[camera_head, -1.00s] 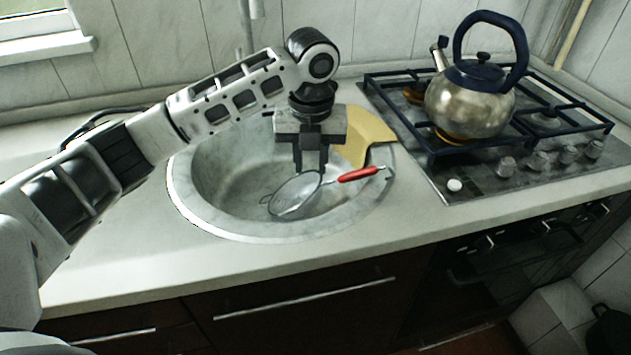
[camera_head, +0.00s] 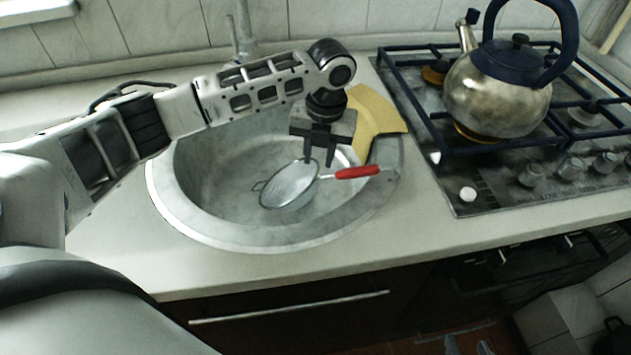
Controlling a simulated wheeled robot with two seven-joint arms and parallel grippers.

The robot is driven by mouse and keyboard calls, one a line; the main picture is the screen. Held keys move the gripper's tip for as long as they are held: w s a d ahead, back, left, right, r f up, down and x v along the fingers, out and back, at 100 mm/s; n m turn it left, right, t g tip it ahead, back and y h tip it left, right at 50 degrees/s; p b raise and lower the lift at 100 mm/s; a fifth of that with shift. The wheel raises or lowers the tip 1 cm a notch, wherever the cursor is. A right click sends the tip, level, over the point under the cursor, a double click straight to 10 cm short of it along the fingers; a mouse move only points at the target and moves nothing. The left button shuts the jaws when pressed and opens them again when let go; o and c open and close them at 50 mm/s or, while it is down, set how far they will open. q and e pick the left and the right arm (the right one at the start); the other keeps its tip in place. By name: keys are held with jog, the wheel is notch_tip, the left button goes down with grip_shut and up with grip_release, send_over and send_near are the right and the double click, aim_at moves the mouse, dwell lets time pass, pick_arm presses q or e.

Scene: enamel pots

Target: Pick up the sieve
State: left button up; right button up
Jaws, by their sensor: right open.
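The sieve has a wire mesh bowl (camera_head: 290,186) and a red handle (camera_head: 357,171). It lies in the round sink (camera_head: 215,235), its handle pointing right toward the sink's right rim. My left gripper (camera_head: 319,161) is above the sink, pointing down, with its two fingers apart. Its fingertips are close to the sieve's rim where the bowl meets the handle; I cannot tell whether they touch it. My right gripper (camera_head: 468,346) shows only its fingertips at the bottom edge, apart and empty, low in front of the cabinets and far from the sieve.
A yellow board (camera_head: 376,112) lies over the sink's back right rim, just behind the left gripper. A faucet (camera_head: 240,38) stands behind the sink. A kettle (camera_head: 497,95) is on the gas stove (camera_head: 470,180) at the right. The counter (camera_head: 110,240) left of the sink is clear.

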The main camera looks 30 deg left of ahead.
pick_arm(q)
jog(key=shift+s+a+f, duration=0.1)
jog(key=shift+a+f, duration=0.05)
jog(key=shift+f, duration=1.35)
jog(key=shift+a+f, duration=0.1)
jog(key=shift+f, duration=1.4)
grip_shut()
